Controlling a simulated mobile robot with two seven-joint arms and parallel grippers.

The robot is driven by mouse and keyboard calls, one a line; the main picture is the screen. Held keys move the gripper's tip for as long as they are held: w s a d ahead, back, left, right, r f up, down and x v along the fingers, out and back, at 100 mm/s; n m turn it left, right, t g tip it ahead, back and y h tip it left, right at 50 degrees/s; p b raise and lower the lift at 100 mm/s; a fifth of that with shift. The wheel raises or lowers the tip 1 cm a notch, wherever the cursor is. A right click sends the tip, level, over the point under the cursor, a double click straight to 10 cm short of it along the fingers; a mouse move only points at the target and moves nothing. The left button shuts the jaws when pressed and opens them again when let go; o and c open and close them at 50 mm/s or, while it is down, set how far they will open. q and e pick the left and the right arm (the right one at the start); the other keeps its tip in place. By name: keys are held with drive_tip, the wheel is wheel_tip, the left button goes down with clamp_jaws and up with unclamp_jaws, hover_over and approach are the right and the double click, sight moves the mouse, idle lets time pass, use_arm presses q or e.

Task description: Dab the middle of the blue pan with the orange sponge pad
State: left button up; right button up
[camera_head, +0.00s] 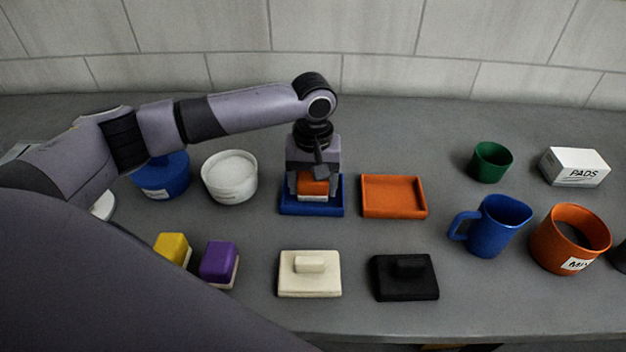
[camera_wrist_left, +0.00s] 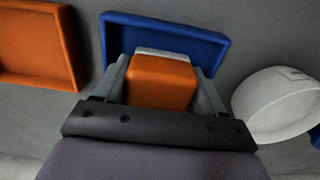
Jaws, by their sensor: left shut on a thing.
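The blue pan (camera_head: 312,210) is a shallow square tray at the middle of the counter; it also shows in the left wrist view (camera_wrist_left: 190,35). My left gripper (camera_head: 313,184) points down over the pan and is shut on the orange sponge pad (camera_head: 313,187). The pad has an orange top and a pale underside, and in the left wrist view (camera_wrist_left: 160,82) it sits between the two fingers. The pad is over or in the pan's middle area; I cannot tell whether its underside touches the pan floor. My right gripper is not in view.
An orange pan (camera_head: 394,197) lies just right of the blue pan, and a white tub (camera_head: 230,177) stands left. In front are yellow (camera_head: 173,248) and purple (camera_head: 219,263) pads, a cream block (camera_head: 309,275) and a black block (camera_head: 404,279). A blue jug (camera_head: 492,226) stands right.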

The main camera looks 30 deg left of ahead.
use_arm(q)
drive_tip(key=shift+f, duration=0.1)
drive_tip(key=shift+s+a, duration=0.35)
drive_tip(key=shift+a, duration=0.35)
drive_tip(key=shift+w+d, duration=0.35)
drive_tip(key=shift+d, duration=0.35)
drive_tip(key=shift+w+d, duration=0.35)
drive_tip(key=shift+d, duration=0.35)
drive_tip(key=shift+s+a, duration=0.35)
drive_tip(key=shift+a, duration=0.35)
drive_tip(key=shift+s+a, duration=0.35)
drive_tip(key=shift+a, duration=0.35)
drive_tip(key=shift+w+d, duration=0.35)
drive_tip(key=shift+d, duration=0.35)
drive_tip(key=shift+w+d, duration=0.35)
drive_tip(key=shift+d, duration=0.35)
drive_tip(key=shift+s+a, duration=0.4)
drive_tip(key=shift+a, duration=0.3)
drive_tip(key=shift+s+a, duration=0.35)
drive_tip(key=shift+a, duration=0.35)
